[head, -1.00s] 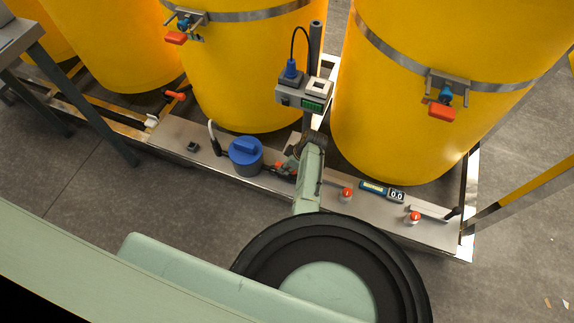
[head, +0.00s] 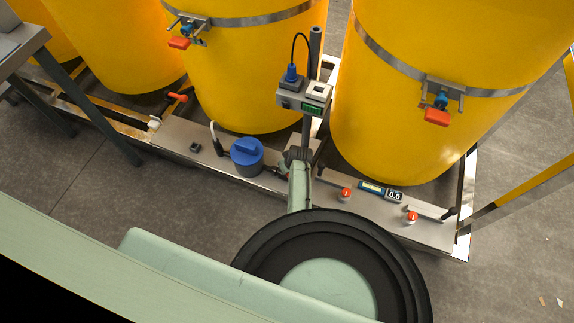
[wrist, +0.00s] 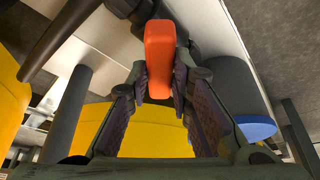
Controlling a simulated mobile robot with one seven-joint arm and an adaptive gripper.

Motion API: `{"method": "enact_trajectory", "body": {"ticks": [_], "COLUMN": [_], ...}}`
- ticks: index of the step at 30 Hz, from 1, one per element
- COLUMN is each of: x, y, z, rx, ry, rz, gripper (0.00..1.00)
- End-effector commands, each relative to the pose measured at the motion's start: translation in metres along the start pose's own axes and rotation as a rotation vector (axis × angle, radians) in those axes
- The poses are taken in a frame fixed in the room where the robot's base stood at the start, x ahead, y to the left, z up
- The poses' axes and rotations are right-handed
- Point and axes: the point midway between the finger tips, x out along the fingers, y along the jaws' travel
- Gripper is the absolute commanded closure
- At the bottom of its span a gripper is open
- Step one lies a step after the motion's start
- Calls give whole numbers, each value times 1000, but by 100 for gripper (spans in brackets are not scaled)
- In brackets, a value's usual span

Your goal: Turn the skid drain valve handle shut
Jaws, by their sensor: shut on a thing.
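The orange-red valve handle (wrist: 158,50) stands between the two dark fingers of my gripper (wrist: 160,88) in the wrist view. The fingers close on its sides near its lower end, and its upper part is clear of them. In the head view my gripper (head: 298,154) is low over the front deck of the skid, just right of the blue-topped pump. My gripper and arm hide the handle there, and the valve body cannot be made out.
The blue-capped pump (head: 247,153) is close on the left. A post with a grey control box (head: 304,95) rises behind my gripper. Red-topped knobs (head: 345,194) and a small display (head: 381,190) are on the right deck. Large yellow drums (head: 425,60) stand behind.

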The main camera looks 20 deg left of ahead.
Motion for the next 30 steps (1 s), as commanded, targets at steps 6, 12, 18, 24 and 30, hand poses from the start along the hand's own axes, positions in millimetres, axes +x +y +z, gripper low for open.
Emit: {"method": "enact_trajectory", "body": {"ticks": [6, 12, 18, 24, 30], "x": [-1, 0, 1, 2, 2], "y": [-2, -3, -4, -4, -5], "z": [-1, -1, -1, -1, -1], "rx": [186, 360, 523, 652, 740], "ry": [-1, -1, -1, -1, -2], "rz": [79, 151, 218, 272, 306], "gripper": [100, 100, 100, 100, 100]}}
